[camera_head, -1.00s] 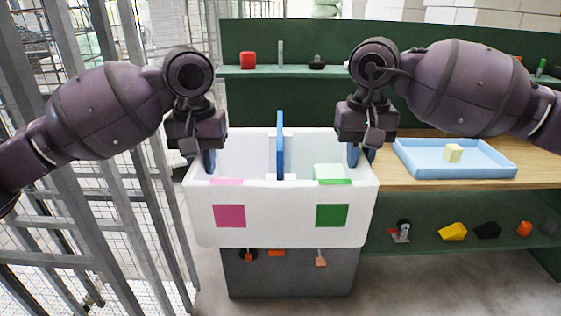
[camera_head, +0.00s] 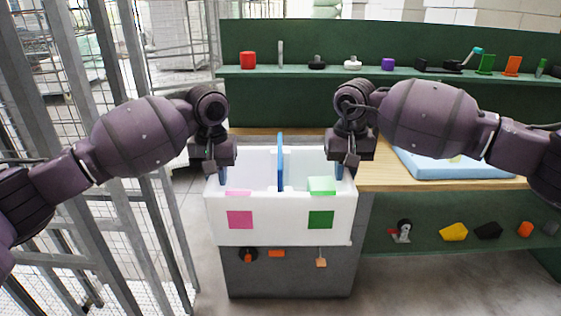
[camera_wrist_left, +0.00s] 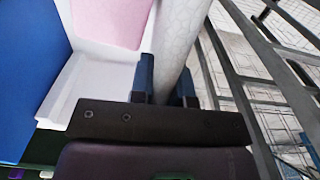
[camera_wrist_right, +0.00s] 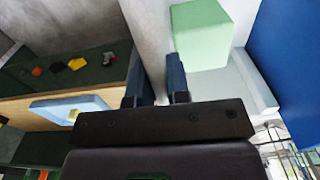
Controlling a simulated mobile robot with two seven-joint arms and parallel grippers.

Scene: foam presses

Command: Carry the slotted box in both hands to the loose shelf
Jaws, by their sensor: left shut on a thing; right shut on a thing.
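The slotted box (camera_head: 280,235) is white, with a pink and a green square on its front and an upright blue divider (camera_head: 280,160) in its middle. It looks level, in front of the bench. My left gripper (camera_head: 222,172) is shut on its left side wall, which shows between the fingers in the left wrist view (camera_wrist_left: 180,45). My right gripper (camera_head: 340,170) is shut on its right side wall. A pale green block-like piece (camera_wrist_right: 200,35) is inside by the right wall. Which shelf is the loose one I cannot tell; a green upper shelf (camera_head: 300,73) spans the back.
A wooden bench top (camera_head: 385,180) with a light blue tray (camera_head: 450,172) lies to the right. Several small items stand on the upper shelf and on a lower green shelf. A grey cabinet (camera_head: 285,282) is below the box. A metal mesh fence (camera_head: 130,200) is close on the left.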

